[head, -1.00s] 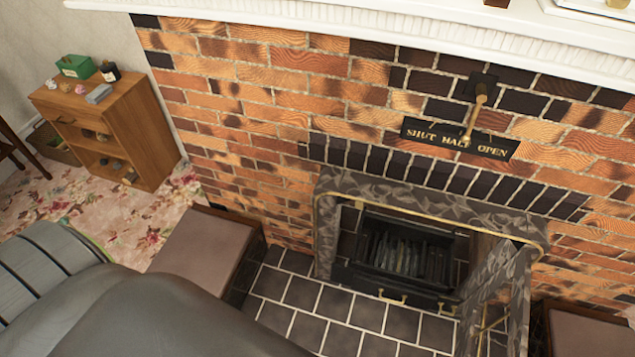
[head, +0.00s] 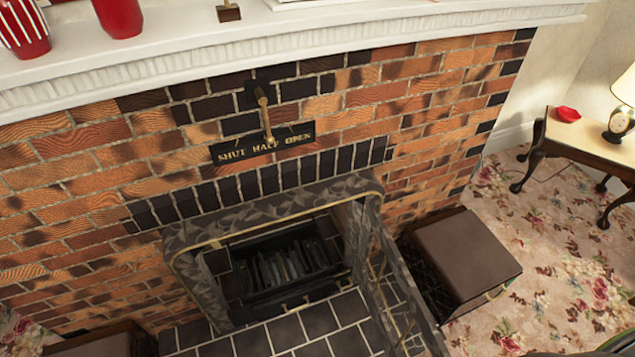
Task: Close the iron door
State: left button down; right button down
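The iron door (head: 387,275) is a dark, patterned panel with brass-coloured trim on the right side of the fireplace opening. It stands swung open, out from the dark stone-patterned surround (head: 270,212). The firebox (head: 285,262) behind it is uncovered, with a dark grate inside. The door's lower end runs out of the bottom of the head view. Neither of my grippers shows in this view.
A brown padded box seat (head: 468,255) stands right of the door, and another (head: 105,342) is at the bottom left. A brass lever (head: 264,112) sits above a "SHUT HALF OPEN" plate (head: 262,144). Black tiles (head: 286,334) cover the hearth. A side table (head: 590,145) stands far right on flowered carpet.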

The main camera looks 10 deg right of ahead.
aim_at(392, 287)
jog(key=k+l+u, duration=0.1)
jog(key=l, duration=0.3)
jog(key=k+l+u, duration=0.25)
jog(key=k+l, duration=0.2)
jog(key=l, duration=0.25)
jog(key=l+u, duration=0.1)
jog(key=l, duration=0.35)
jog(key=k+l+u, duration=0.1)
jog(key=l, duration=0.3)
jog(key=k+l+u, duration=0.15)
jog(key=l, duration=0.3)
jog(key=k+l+u, duration=0.1)
jog(key=l, duration=0.3)
